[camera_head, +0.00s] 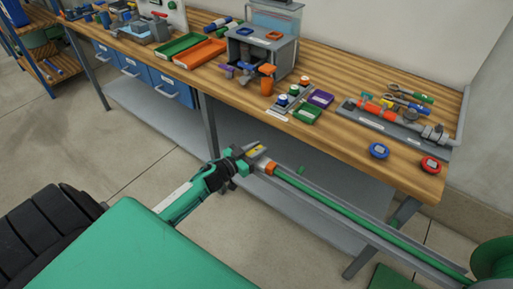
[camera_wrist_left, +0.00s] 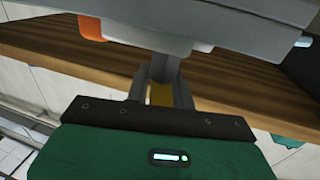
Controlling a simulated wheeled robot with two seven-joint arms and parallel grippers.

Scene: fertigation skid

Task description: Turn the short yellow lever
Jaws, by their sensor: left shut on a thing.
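My left gripper (camera_head: 257,154) reaches in from the lower left, in front of the bench's front edge. Its jaws are shut on a small yellow piece (camera_head: 255,149), which looks like the short yellow lever. In the left wrist view the yellow piece (camera_wrist_left: 161,94) shows between the two grey fingers (camera_wrist_left: 165,70). Most of the lever and its mount are hidden by the fingers, so its angle cannot be told. An orange collar (camera_head: 269,167) on a green pipe (camera_head: 340,210) is just right of the gripper. My right gripper is not in view.
The wooden bench (camera_head: 345,85) carries a grey box (camera_head: 262,52), a green tray (camera_head: 183,45), an orange tray (camera_head: 200,54) and several tools. A grey rail (camera_head: 400,246) runs beside the pipe towards a green reel (camera_head: 493,260). Floor shows left of the gripper.

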